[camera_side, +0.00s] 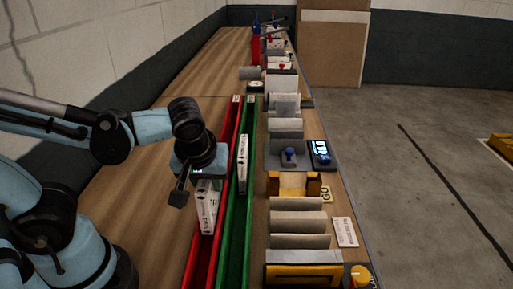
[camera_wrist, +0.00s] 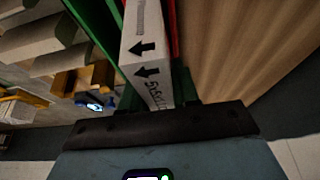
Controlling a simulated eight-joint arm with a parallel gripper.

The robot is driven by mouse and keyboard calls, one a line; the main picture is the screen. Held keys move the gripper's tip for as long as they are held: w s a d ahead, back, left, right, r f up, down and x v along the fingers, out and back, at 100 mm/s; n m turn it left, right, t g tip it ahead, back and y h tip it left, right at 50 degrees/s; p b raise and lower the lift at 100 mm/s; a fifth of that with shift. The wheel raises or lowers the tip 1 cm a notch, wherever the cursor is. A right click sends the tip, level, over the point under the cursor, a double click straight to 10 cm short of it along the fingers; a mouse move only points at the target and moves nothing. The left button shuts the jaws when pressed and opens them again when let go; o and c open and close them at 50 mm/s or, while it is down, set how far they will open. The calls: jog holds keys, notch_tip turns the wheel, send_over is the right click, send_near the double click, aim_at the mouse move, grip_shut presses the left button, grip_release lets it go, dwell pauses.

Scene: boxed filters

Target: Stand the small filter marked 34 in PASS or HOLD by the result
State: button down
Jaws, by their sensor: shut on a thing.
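My gripper (camera_side: 197,180) is shut on a white filter box (camera_side: 208,208), upright at the red channel (camera_side: 197,262). Whether its base touches the channel floor cannot be told. In the wrist view the same box (camera_wrist: 148,60) shows black arrows and print, and a dark finger (camera_wrist: 160,125) crosses below it. The number 34 is not readable. A second white box (camera_side: 242,162) stands in the green channel (camera_side: 233,262), to the right. Small labels (camera_side: 237,98) at the channels' far ends are too small to read. A lit display (camera_side: 321,152) stands right of the channels; its reading is unclear.
A grey plate with a blue knob-like part (camera_side: 289,154) sits beside the display. A yellow-brown holder (camera_side: 293,184) and several grey blocks (camera_side: 298,222) line the bench's right side. A red bottle (camera_side: 256,48) stands far back. The bench left of the channels (camera_side: 150,215) is clear.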

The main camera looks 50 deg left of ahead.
aim_at(202, 187)
jog(key=shift+f, duration=1.85)
jog(key=shift+f, duration=0.15)
jog(key=c, duration=0.8)
grip_release()
jog(key=shift+v, duration=6.05)
jog(key=f+m, duration=0.1)
jog(key=w+a+m+h, duration=0.1)
jog(key=w+f+m+t+h, duration=0.1)
jog(key=m, duration=0.1)
jog(key=shift+w+a+f, duration=0.25)
jog(key=shift+a+f, duration=0.05)
jog(key=shift+a, duration=0.1)
jog(key=w+a+m+t, duration=0.1)
jog(key=w+a+f+m+t+h, duration=0.1)
jog(key=m, duration=0.1)
jog(key=shift+w+a+m, duration=0.15)
jog(key=shift+m, duration=0.15)
jog(key=shift+w+a+m+t, duration=0.4)
jog(key=shift+a+m+t, duration=0.1)
jog(key=shift+m, duration=0.2)
